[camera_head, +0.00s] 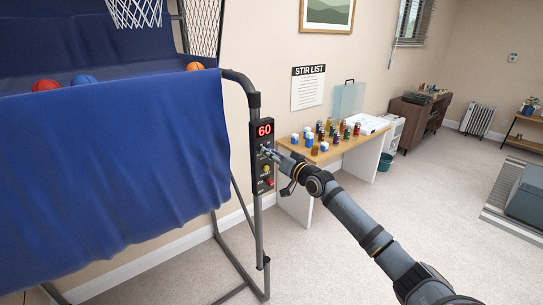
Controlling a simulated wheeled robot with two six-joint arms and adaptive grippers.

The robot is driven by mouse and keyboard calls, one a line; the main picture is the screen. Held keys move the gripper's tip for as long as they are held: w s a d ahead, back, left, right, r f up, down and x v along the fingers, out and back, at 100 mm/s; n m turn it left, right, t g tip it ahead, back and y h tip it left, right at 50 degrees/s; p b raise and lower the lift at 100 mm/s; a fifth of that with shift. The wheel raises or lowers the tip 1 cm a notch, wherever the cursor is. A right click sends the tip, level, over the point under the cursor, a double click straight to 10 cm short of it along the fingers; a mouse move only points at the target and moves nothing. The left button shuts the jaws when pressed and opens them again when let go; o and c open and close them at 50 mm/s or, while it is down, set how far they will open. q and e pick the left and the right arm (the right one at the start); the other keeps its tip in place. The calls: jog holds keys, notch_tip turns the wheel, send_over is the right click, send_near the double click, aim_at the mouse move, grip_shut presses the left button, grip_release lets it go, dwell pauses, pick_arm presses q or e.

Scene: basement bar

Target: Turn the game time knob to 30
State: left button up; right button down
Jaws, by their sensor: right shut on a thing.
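A dark control panel (262,176) is mounted on the upright post of the basketball arcade game. Its display (265,130) reads 60 in red. My right gripper (268,152) reaches in from the lower right and is shut at the upper part of the panel, just below the display. The game time knob is hidden by the gripper, so its pointer cannot be read. A yellowish round control (266,169) and a red button (270,181) show lower on the panel. My left gripper is not in view.
The game's blue cloth (120,185) and metal frame stand at the left, with balls (46,85) behind the cloth. A table (345,147) with cans and small boxes stands behind my right arm.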

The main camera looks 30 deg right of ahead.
jog(key=shift+a+n+b, duration=0.1)
jog(key=shift+n+b, duration=4.15)
jog(key=shift+n, duration=1.45)
jog(key=c, duration=1)
grip_release()
